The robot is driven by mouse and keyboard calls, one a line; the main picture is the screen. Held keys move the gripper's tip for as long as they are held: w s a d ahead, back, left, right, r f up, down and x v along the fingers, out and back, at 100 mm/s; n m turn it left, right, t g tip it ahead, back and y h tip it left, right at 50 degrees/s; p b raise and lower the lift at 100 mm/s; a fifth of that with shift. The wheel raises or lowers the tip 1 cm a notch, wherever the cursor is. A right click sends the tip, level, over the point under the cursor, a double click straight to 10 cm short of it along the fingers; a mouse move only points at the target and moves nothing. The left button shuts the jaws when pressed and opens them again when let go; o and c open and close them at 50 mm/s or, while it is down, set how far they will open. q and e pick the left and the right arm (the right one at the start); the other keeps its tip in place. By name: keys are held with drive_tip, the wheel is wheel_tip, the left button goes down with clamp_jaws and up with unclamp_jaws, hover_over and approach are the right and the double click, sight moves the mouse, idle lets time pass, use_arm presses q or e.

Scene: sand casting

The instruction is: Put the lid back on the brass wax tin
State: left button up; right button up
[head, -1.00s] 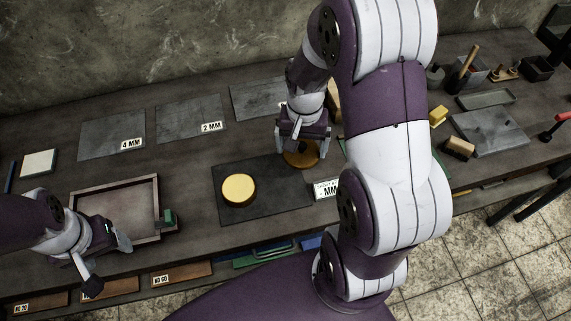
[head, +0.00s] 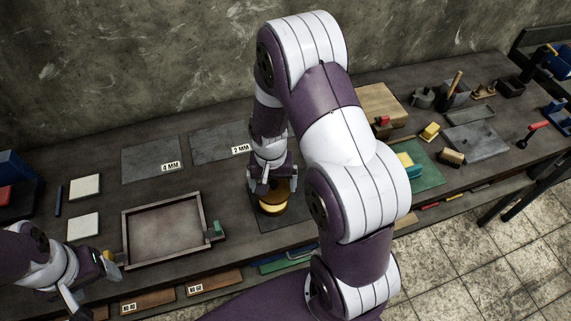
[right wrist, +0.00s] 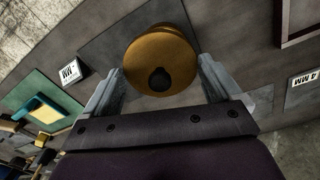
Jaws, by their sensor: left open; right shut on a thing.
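The brass lid (head: 275,190), a round disc with a dark knob (right wrist: 160,79), is held by my right gripper (head: 272,181). In the right wrist view the lid (right wrist: 160,52) lies between the fingers of my right gripper (right wrist: 160,85). The brass wax tin (head: 272,209), with yellow wax showing, stands on the dark mat (head: 292,222) directly under the lid. The lid hides most of the tin's top, and I cannot tell whether they touch. My left gripper (head: 94,285) is open and empty at the lower left, away from the tin.
A wooden-framed tray (head: 161,230) lies left of the mat. Grey plates with "4 MM" (head: 152,160) and "2 MM" labels lie behind. A green mat (head: 428,175) with blocks is right of my right arm, which hides part of the bench.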

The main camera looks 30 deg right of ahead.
sight(271, 192)
drive_tip(key=shift+w+a+f+m, duration=0.25)
drive_tip(key=shift+w+a+m, duration=0.05)
drive_tip(key=shift+w, duration=0.15)
drive_tip(key=shift+w+d+f, duration=0.15)
drive_tip(key=shift+w, duration=0.05)
drive_tip(key=shift+d+f+b, duration=0.65)
drive_tip(key=shift+f+b, duration=0.1)
drive_tip(key=shift+b, duration=0.05)
drive_tip(key=f+b, duration=0.1)
drive_tip(key=a+f+b, duration=0.1)
drive_tip(key=f+b, duration=0.1)
drive_tip(key=shift+f, duration=0.3)
drive_tip(key=shift+d+f+b, duration=0.3)
drive_tip(key=shift+f+b, duration=0.25)
drive_tip(key=shift+f, duration=0.05)
use_arm(q)
drive_tip(key=f, duration=0.5)
drive_tip(key=shift+d+f, duration=0.2)
drive_tip(key=shift+d, duration=0.05)
drive_tip(key=shift+a, duration=0.1)
use_arm(e)
drive_tip(key=shift+a, duration=0.1)
use_arm(q)
drive_tip(key=shift+r+p, duration=0.3)
drive_tip(key=shift+p, duration=0.1)
use_arm(e)
drive_tip(key=shift+r, duration=0.1)
